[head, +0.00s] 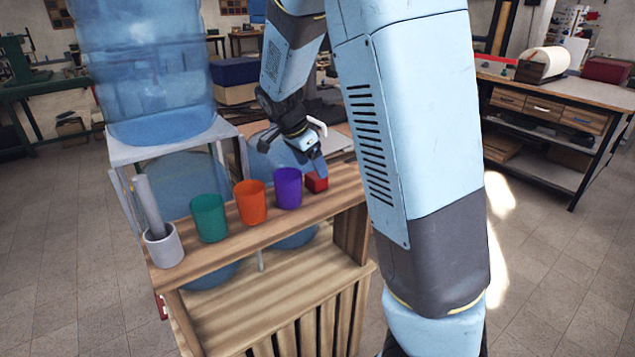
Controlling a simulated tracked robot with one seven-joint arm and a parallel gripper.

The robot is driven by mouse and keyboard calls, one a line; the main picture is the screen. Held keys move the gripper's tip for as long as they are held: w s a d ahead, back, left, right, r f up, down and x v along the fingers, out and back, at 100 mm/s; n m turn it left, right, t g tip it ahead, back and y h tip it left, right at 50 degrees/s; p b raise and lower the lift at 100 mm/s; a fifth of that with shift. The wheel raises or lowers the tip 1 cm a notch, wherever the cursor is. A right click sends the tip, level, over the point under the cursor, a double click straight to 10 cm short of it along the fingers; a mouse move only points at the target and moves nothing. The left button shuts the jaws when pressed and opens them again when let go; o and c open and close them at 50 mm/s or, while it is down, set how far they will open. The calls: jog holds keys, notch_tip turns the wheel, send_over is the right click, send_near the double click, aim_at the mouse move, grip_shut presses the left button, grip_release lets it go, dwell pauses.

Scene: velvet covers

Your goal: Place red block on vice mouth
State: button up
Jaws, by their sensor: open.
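The red block (317,182) sits on the right end of the wooden shelf's top, beside the purple cup. My gripper (317,166) points down just above and behind the block, with its fingers open. From this angle the fingers overlap the block's upper edge, and I cannot tell whether they touch it or stand around it. I cannot make out a vice in this view. My large blue arm link covers the area right of the block and may hide things behind it.
The wooden shelf (258,228) also carries a purple cup (288,188), an orange cup (251,203), a green cup (208,218) and a grey mortar with pestle (165,246). Large blue water bottles (148,75) stand behind. A workbench (560,88) is at right; floor between is open.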

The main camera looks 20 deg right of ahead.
aim_at(315, 174)
jog(key=shift+x, duration=2.7)
jog(key=shift+s+a, duration=0.1)
jog(key=shift+c, duration=0.4)
jog(key=c, duration=1.1)
